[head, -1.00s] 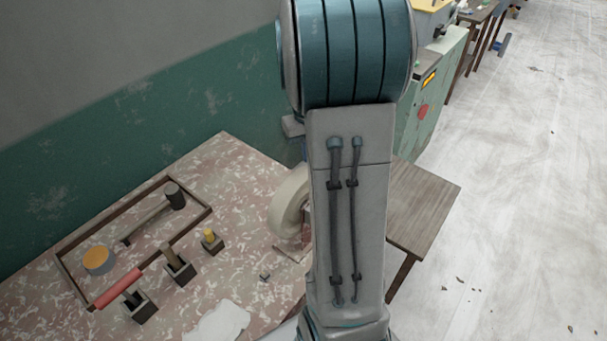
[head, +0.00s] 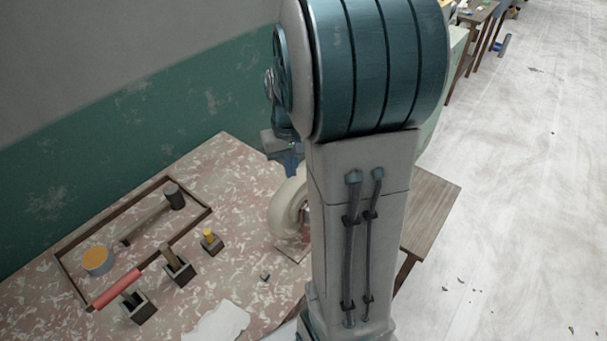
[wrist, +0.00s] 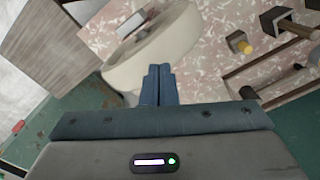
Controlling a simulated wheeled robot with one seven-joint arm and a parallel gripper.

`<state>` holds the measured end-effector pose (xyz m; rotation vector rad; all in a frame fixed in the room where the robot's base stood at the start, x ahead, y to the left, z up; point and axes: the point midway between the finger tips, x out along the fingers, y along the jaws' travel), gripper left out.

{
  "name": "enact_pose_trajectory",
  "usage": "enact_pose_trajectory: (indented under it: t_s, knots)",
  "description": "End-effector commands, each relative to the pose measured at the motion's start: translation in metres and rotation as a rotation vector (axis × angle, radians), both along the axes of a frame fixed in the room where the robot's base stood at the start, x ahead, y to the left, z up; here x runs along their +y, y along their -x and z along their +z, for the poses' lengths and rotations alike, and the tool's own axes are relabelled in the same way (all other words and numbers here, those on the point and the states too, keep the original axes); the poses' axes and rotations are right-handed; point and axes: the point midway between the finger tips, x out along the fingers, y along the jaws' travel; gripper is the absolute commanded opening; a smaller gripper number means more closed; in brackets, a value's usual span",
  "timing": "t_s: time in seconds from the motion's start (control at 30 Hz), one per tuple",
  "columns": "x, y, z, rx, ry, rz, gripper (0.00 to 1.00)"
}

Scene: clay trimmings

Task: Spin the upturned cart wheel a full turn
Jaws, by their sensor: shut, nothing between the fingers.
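The cart wheel (head: 283,211) is a cream wheel standing on the speckled table, partly hidden behind my arm in the head view. In the wrist view the wheel (wrist: 150,48) fills the upper middle, with a pale grey bracket part (wrist: 137,22) at its centre. My gripper (wrist: 158,70) is shut with nothing between its blue fingers. Its tips appear at the wheel's near rim in the wrist view; I cannot tell whether they touch it. In the head view only a blue bit of the gripper (head: 291,163) shows, just above the wheel beside my arm.
The speckled table (head: 225,160) holds a wooden frame (head: 69,277) around a mallet (head: 150,217) and an orange-topped tin (head: 97,261). A brown wooden table (head: 430,208) is at the right. The wall is behind.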

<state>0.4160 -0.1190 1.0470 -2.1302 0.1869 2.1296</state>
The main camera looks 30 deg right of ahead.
Motion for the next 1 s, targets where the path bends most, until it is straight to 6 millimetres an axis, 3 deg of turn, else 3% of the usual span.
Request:
enact_pose_trajectory:
  t_s: [1.0]
  knots:
    - [-0.001, 0.000, -0.023, 0.000, 0.000, 0.000, 0.00]
